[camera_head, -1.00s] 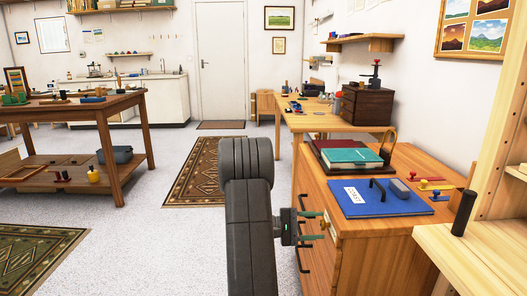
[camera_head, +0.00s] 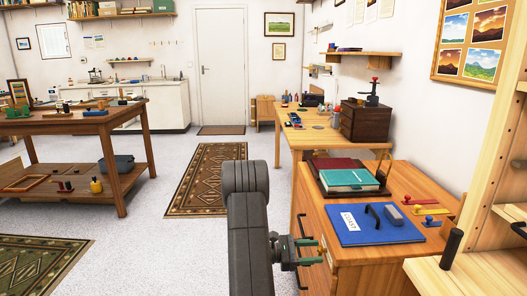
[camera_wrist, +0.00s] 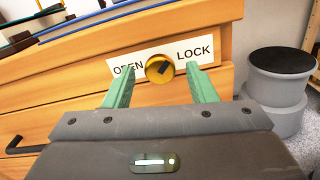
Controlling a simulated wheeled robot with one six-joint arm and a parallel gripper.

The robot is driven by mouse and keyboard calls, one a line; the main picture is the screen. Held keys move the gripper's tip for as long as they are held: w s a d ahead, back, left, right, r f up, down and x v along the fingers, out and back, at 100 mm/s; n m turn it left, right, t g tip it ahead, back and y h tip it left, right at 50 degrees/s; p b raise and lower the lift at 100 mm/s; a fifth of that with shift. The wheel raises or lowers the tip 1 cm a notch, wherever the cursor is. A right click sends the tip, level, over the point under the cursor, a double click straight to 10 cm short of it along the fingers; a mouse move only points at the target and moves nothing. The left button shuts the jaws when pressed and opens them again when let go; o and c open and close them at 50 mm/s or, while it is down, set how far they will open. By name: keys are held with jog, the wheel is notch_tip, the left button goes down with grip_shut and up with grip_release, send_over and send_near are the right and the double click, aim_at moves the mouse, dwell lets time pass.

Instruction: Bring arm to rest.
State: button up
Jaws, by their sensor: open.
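My gripper (camera_head: 313,252) is at the front of the wooden drawer cabinet (camera_head: 345,275), beside its top drawer. In the wrist view its two green fingers (camera_wrist: 158,74) are spread, with nothing held between them. A round brass lock knob (camera_wrist: 160,69) with a dark slot shows between the fingertips, on a white plate (camera_wrist: 195,52) marked OPEN and LOCK. I see gaps between the fingers and the knob, but cannot tell its exact depth. My dark arm stands upright in the lower middle of the head view.
On the cabinet top lie a blue folder (camera_head: 373,226), a teal book (camera_head: 350,180) and several small coloured handles. Pale wooden shelving (camera_head: 490,270) stands close on the right. A grey cylinder stool (camera_wrist: 277,92) stands right of the cabinet. Open floor (camera_head: 150,250) lies to the left.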

jog(key=shift+n+p, duration=0.5)
jog(key=shift+n, duration=0.3)
